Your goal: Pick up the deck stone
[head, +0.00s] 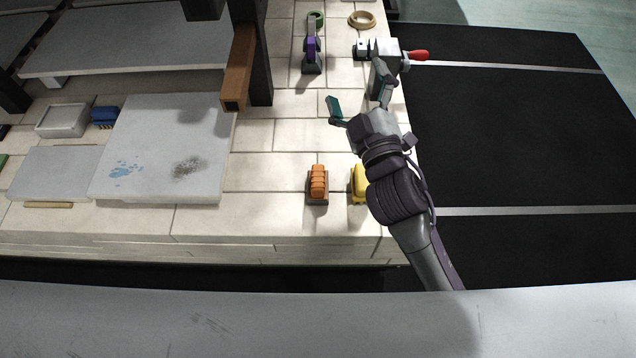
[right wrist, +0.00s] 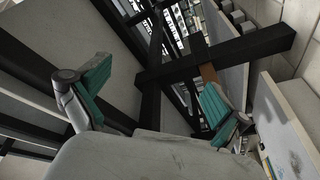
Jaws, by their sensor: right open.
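No piece can be told for certain as the deck stone. Small pieces on the pale brick deck (head: 270,175) include an orange ribbed block (head: 318,183) on a dark base, a yellow piece (head: 358,184) partly hidden by my right arm, and a purple upright piece (head: 312,50) on a dark base. My right gripper (head: 357,93) is open above the deck's right side, beyond the orange and yellow pieces and nearer than the purple one. In the right wrist view its two teal-padded fingers (right wrist: 155,95) are wide apart with nothing between them. My left gripper is not in view.
A white device with a red handle (head: 418,55) stands just beyond the right gripper. A dark post with a brown beam (head: 238,70) rises left, beside a stained grey slab (head: 150,130). Brick between is clear.

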